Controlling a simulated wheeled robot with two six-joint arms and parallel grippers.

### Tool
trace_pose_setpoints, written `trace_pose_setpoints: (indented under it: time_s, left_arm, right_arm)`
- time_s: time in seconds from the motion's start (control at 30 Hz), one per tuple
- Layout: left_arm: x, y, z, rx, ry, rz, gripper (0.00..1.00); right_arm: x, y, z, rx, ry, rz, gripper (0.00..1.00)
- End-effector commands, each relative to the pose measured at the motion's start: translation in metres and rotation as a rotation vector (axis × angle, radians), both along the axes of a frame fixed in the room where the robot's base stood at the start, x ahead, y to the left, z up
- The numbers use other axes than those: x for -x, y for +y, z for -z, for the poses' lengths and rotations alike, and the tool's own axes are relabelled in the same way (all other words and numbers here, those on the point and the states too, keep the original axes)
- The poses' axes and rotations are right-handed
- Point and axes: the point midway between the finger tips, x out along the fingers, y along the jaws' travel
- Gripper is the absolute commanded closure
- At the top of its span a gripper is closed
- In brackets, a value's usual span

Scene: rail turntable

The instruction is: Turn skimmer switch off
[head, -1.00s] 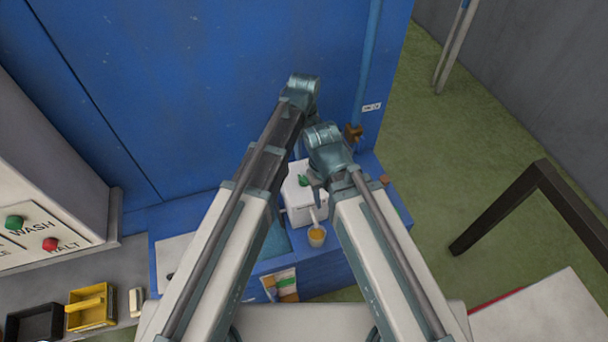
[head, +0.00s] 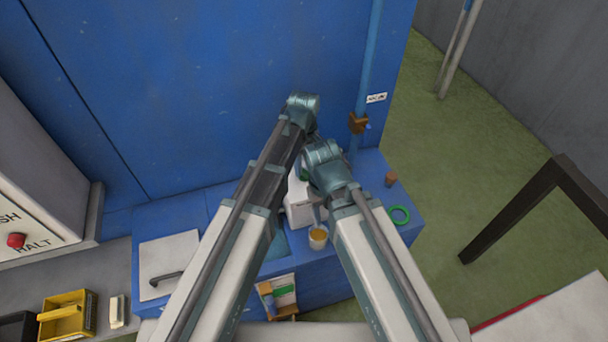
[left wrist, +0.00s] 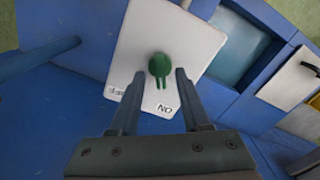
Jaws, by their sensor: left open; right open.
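The skimmer switch is a white box (head: 298,214) on the blue cabinet, partly hidden by my arms in the head view. In the left wrist view its white face (left wrist: 185,40) carries a green knob (left wrist: 160,65) and upside-down OFF and ON labels. The knob's narrow end points down in the picture, roughly toward ON. My left gripper (left wrist: 159,76) is open, its fingertips on either side of the knob's lower end; contact cannot be told. My right gripper (head: 318,205) is open beside the white box; its fingers are mostly hidden.
A cup of orange stuff (head: 318,238) stands close to the right gripper. A green ring (head: 399,215) and a brown pot (head: 390,179) are on the cabinet's right. A blue pipe with a brown valve (head: 358,123) rises behind. A white lid (head: 168,262) lies left.

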Motion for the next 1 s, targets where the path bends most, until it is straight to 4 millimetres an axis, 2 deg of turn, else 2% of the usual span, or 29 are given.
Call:
trace_pose_setpoints:
  time_s: [0.03,0.1,0.4,0.47,0.67,1.0]
  left_arm:
    - [0.0,0.0,0.009,0.0,0.0,0.0,0.53]
    - [0.0,0.0,0.0116,0.0,0.0,0.0,0.53]
    - [0.0,0.0,0.0109,0.0,0.0,0.0,0.53]
    - [0.0,0.0,0.0109,0.0,0.0,0.0,0.62]
    - [0.0,0.0,0.0109,0.0,0.0,0.0,0.98]
    - [0.0,0.0,0.011,0.0,0.0,0.004,1.0]
  right_arm:
    - [0.0,0.0,0.0091,0.0,0.0,0.0,0.5]
    - [0.0,0.0,0.0116,0.0,0.0,0.0,0.5]
    - [0.0001,0.0001,0.0109,0.0,0.0,0.0,0.5]
    - [0.0001,0.0001,0.0109,0.0,0.0,0.0,0.5]
    - [0.0,-0.0001,0.011,0.0,0.0,0.0,0.5]
    - [0.0001,0.0,0.011,0.0,0.0,0.0,0.5]
